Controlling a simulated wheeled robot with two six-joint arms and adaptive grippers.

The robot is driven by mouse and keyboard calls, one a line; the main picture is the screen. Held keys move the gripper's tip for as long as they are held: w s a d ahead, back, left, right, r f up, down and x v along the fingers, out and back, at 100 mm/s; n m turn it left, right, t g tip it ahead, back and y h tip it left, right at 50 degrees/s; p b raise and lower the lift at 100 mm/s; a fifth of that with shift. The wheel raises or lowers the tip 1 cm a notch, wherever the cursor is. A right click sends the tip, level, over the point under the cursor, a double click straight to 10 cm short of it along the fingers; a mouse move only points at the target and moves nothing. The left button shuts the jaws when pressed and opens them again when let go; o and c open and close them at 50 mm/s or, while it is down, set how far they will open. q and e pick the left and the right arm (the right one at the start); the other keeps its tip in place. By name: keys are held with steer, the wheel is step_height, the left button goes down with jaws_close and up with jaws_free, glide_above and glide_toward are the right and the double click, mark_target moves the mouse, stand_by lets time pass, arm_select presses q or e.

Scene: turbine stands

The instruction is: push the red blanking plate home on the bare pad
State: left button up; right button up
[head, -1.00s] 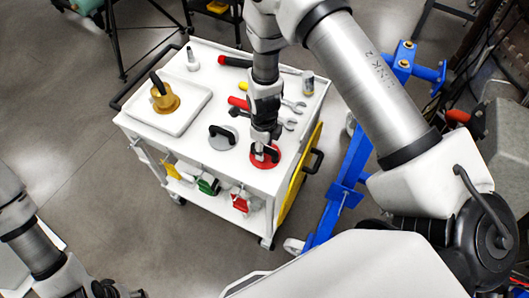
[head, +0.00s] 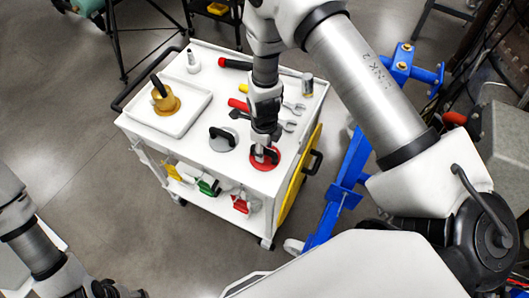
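The red blanking plate (head: 274,164) is a round red disc lying flat on the white cart top, near its front right corner. My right gripper (head: 265,156) points down right over it, with its fingertips at the plate's dark handle. The fingers and wrist cover much of the handle, so I cannot tell whether they are closed on it. A similar grey disc (head: 228,146) with a black handle lies just left of it. My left gripper (head: 118,292) is at the bottom left edge, partly cut off, away from the cart. I cannot make out a bare pad.
The white cart (head: 160,133) also carries a tray (head: 196,107) with a brass piece (head: 168,103), a white bottle (head: 192,62), a can (head: 307,85) and several hand tools. A blue stand (head: 350,165) is to the right. Open floor lies left.

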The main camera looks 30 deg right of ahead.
jaws_close()
step_height(320, 180, up, 8)
steer(key=p, duration=0.7)
steer(key=shift+f, duration=0.1)
step_height(320, 180, up, 2)
steer(key=shift+r+p, duration=0.1)
steer(key=shift+p, duration=0.4)
